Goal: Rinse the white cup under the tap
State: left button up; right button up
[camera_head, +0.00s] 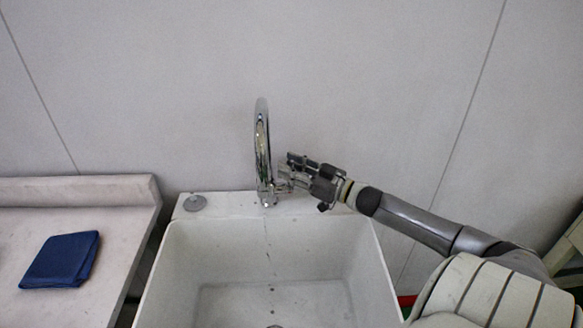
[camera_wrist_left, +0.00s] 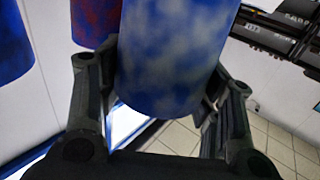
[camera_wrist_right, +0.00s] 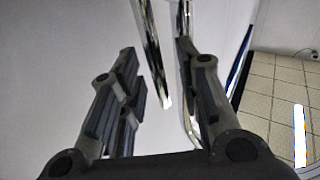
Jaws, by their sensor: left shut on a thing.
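The chrome tap (camera_head: 262,150) stands at the back rim of the white sink (camera_head: 170,290). A thin faint line runs below it into the basin; I cannot tell if it is water. My right gripper (camera_head: 284,175) is just right of the tap, beside its low lever. In the right wrist view its fingers are apart and empty, with the tap (camera_wrist_right: 153,60) beyond them. My left gripper (camera_wrist_left: 155,100) is shut on a blue-and-white mottled cylinder (camera_wrist_left: 172,60). No plainly white cup shows; I cannot tell if this cylinder is the cup. The head view shows no left gripper.
A folded dark blue cloth (camera_head: 61,260) lies on the white counter (camera_head: 75,220) left of the sink. A grey round piece (camera_head: 195,202) sits on the sink's back left rim. In the left wrist view, a red-purple cylinder (camera_wrist_left: 92,20) and a blue one (camera_wrist_left: 12,45) stand near.

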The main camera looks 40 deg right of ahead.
jog(key=shift+s, duration=0.1)
jog(key=v, duration=1.1)
jog(key=shift+s, duration=0.4)
jog(key=shift+d+f, duration=0.1)
jog(key=shift+d, duration=0.1)
dwell(1.0)
dwell(0.4)
dwell(0.5)
jog(key=shift+r, duration=0.2)
jog(key=shift+r+p, duration=0.15)
jog(key=shift+p, duration=0.15)
